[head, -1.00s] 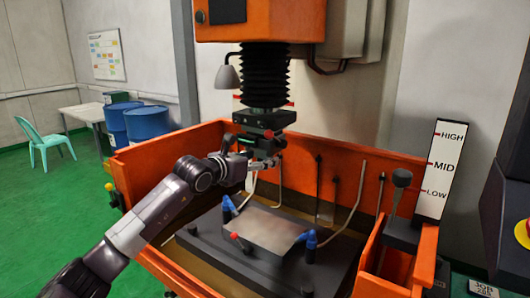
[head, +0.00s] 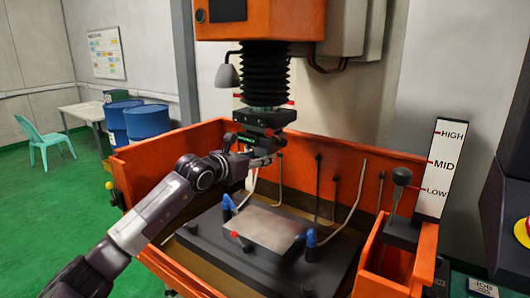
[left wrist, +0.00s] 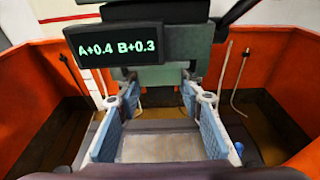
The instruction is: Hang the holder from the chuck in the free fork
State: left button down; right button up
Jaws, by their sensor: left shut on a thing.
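The dark chuck (head: 263,117) hangs under the black bellows of the machine head. My left gripper (head: 260,161) is just below the chuck, reaching in from the left. In the left wrist view its two blue-padded fingers (left wrist: 160,86) close on the grey-green holder (left wrist: 150,76) at their far ends. The holder's outline is partly hidden by the dark display and by the fingers. I cannot tell whether it still touches the chuck. No free fork can be made out. My right gripper is out of view.
A grey workpiece (head: 265,228) lies on the dark table below, with blue-topped clamps (head: 311,238) beside it. Orange tank walls (head: 180,152) surround it, with thin hoses at the back. The display (left wrist: 118,46) reads A+0.4 B+0.3. A HIGH/MID/LOW sign (head: 444,168) stands at right.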

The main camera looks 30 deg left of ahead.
pick_arm(q)
jog(key=shift+r+b, duration=0.25)
jog(key=shift+b, duration=0.05)
dwell(0.5)
dwell(0.3)
jog(key=f+b+v, duration=0.2)
jog(key=b+v, duration=1.1)
jog(key=shift+s+f, duration=0.2)
dwell(1.1)
jog(key=shift+f, duration=0.15)
dwell(1.3)
